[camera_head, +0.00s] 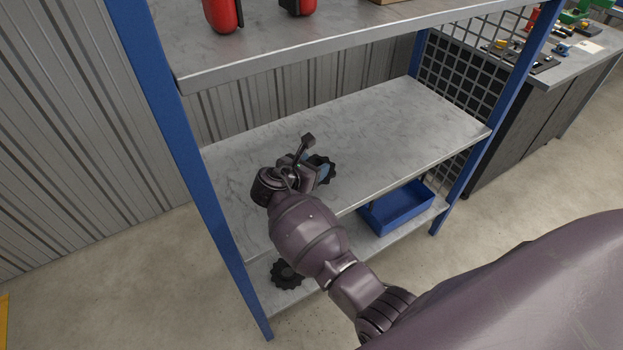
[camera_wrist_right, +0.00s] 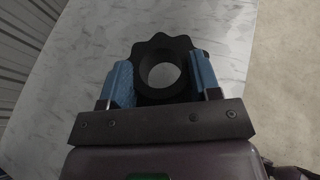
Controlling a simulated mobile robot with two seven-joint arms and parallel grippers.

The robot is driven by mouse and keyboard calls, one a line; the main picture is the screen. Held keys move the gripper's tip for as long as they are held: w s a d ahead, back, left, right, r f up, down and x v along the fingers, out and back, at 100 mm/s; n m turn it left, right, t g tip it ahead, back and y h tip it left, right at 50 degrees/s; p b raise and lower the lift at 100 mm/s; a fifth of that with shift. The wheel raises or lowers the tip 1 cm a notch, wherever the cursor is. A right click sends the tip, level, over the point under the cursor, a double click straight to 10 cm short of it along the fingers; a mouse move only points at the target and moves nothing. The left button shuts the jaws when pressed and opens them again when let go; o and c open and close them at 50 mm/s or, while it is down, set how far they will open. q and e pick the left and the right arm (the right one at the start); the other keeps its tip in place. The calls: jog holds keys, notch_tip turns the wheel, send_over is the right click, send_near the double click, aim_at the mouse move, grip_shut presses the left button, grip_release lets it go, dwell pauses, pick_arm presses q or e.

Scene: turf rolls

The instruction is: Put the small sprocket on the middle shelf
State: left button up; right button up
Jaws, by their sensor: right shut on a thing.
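The small sprocket (camera_wrist_right: 162,47) is black and toothed with a round hole. My right gripper (camera_wrist_right: 163,84) is shut on it, with one blue finger on each side of its hub. In the head view the sprocket (camera_head: 328,169) shows partly past the right gripper (camera_head: 312,166), over the left part of the middle shelf (camera_head: 400,130). I cannot tell whether the sprocket touches the shelf surface. The middle shelf is a grey metal board between blue posts. My left gripper is not in view.
A second black sprocket (camera_head: 287,274) lies on the lower shelf, beside a blue bin (camera_head: 398,212) further right. The upper shelf (camera_head: 270,55) overhangs with red items (camera_head: 222,14) on it. The right part of the middle shelf is bare. A workbench (camera_head: 575,75) stands at right.

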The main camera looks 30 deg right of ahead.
notch_tip(320, 180, down, 5)
jog(key=shift+r+b, duration=0.2)
jog(key=shift+b, duration=0.5)
jog(key=shift+f, duration=0.25)
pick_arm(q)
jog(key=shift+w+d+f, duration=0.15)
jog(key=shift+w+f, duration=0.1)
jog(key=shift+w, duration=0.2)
pick_arm(e)
jog(key=shift+r, duration=0.15)
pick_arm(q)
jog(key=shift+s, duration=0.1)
pick_arm(e)
jog(key=o, duration=0.8)
jog(key=shift+f, duration=0.2)
jog(key=shift+c, duration=0.2)
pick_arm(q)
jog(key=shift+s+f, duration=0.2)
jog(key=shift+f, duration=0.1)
pick_arm(e)
jog(key=o, duration=0.4)
jog(key=shift+o, duration=0.2)
jog(key=shift+r, duration=0.1)
